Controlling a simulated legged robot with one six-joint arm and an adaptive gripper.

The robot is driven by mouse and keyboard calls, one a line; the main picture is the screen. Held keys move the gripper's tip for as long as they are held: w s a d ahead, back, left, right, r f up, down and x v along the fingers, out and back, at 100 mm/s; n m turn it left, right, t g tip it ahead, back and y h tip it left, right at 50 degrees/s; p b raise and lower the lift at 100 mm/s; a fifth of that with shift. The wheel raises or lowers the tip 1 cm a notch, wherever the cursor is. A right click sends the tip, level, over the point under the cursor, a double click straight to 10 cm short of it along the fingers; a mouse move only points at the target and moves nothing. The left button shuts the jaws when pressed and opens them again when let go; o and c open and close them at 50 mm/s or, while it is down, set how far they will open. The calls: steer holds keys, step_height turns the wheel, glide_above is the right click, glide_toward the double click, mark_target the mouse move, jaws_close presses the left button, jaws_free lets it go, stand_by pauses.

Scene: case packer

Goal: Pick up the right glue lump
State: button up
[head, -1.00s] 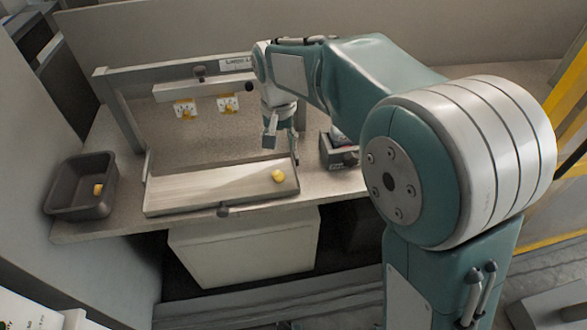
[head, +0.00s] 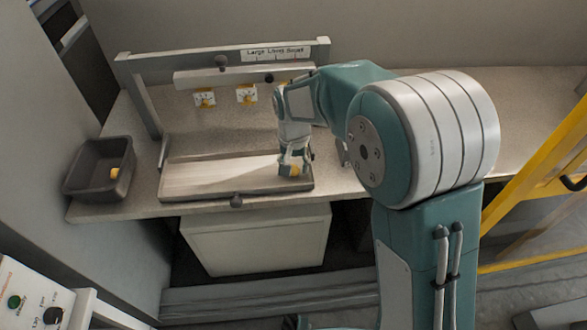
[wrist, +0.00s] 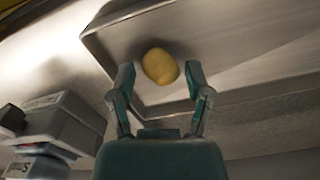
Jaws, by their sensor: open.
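The right glue lump (wrist: 160,66) is a yellow, rounded lump lying in the shallow metal tray. In the wrist view it sits just beyond and between the tips of my open gripper (wrist: 160,80), with no finger clearly touching it. In the head view my gripper (head: 293,165) is over the right end of the tray (head: 215,196), and the lump (head: 294,171) shows partly between the fingers. Another yellow lump (head: 114,173) lies in the dark bin at the left.
The dark bin (head: 82,186) stands at the bench's left end. Grey boxes (wrist: 62,122) sit beside the tray in the wrist view.

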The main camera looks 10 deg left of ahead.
steer(key=shift+f, duration=0.25)
steer(key=c, duration=0.5)
steer(key=shift+r, duration=0.1)
steer(key=shift+r, duration=0.45)
step_height(320, 180, up, 2)
steer(key=shift+r, duration=0.2)
steer(key=s+r, duration=0.3)
steer(key=s, duration=0.1)
steer(key=s+r, duration=0.3)
steer(key=s, duration=0.2)
steer(key=s+r, duration=0.3)
steer(key=s, duration=0.2)
steer(key=shift+r, duration=0.3)
